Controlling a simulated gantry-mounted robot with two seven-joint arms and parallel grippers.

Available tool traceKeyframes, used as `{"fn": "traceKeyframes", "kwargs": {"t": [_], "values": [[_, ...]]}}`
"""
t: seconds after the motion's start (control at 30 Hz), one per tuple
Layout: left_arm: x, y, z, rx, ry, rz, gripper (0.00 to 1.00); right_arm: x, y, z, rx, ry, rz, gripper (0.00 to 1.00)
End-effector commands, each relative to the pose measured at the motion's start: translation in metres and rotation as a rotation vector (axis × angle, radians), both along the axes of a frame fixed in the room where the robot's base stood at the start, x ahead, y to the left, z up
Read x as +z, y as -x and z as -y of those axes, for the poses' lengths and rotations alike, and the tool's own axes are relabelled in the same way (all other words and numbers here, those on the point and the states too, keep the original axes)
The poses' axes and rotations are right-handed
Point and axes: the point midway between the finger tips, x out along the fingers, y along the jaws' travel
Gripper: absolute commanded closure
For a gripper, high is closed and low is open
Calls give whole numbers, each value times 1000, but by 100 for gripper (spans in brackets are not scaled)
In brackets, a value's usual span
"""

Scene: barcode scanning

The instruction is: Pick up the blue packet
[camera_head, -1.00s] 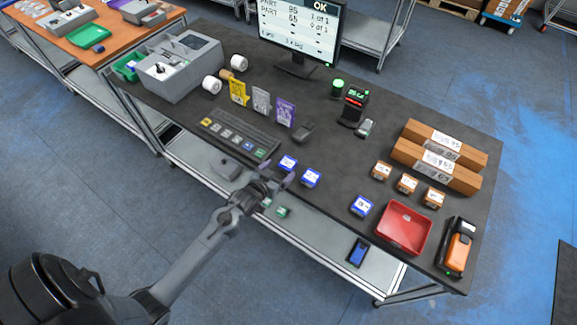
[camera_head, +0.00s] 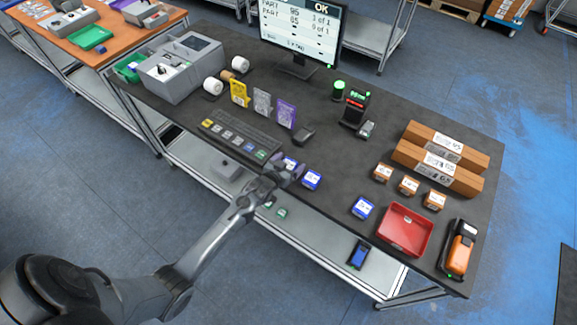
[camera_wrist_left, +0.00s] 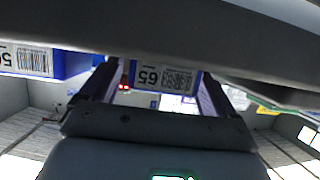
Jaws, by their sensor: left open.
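Three small blue packets with white labels are on the dark table in the head view. One (camera_head: 291,162) is partly hidden behind my left gripper (camera_head: 284,173). A second (camera_head: 312,179) lies just right of the gripper, and a third (camera_head: 362,207) lies further right. In the left wrist view, a blue packet (camera_wrist_left: 165,77) with an upside-down barcode label reading 65 shows between the open fingers of my left gripper (camera_wrist_left: 155,92). Another blue packet (camera_wrist_left: 28,61) is outside the fingers at the left. I cannot tell whether the fingers touch the packet. My right gripper is not visible.
A keyboard (camera_head: 240,138) lies left of the packets, with upright colored cards (camera_head: 262,103) behind. A red tray (camera_head: 405,230), several small brown boxes (camera_head: 408,186) and an orange handheld device (camera_head: 459,249) are to the right. The table's front edge is close below the packets.

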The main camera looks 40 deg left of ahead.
Motion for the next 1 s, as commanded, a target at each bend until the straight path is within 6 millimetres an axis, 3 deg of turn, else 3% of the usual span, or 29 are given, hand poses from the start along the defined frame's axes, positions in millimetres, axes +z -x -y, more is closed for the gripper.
{"fn": "traceKeyframes", "kwargs": {"t": [0.07,0.47,0.77,1.0], "values": [[0,0,0,0,0,0,11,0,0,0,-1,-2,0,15],[0,0,0,0,0,0,72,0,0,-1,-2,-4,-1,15],[2,0,0,0,1,1,72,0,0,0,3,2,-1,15],[18,0,0,0,-1,4,72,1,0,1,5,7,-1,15]]}}
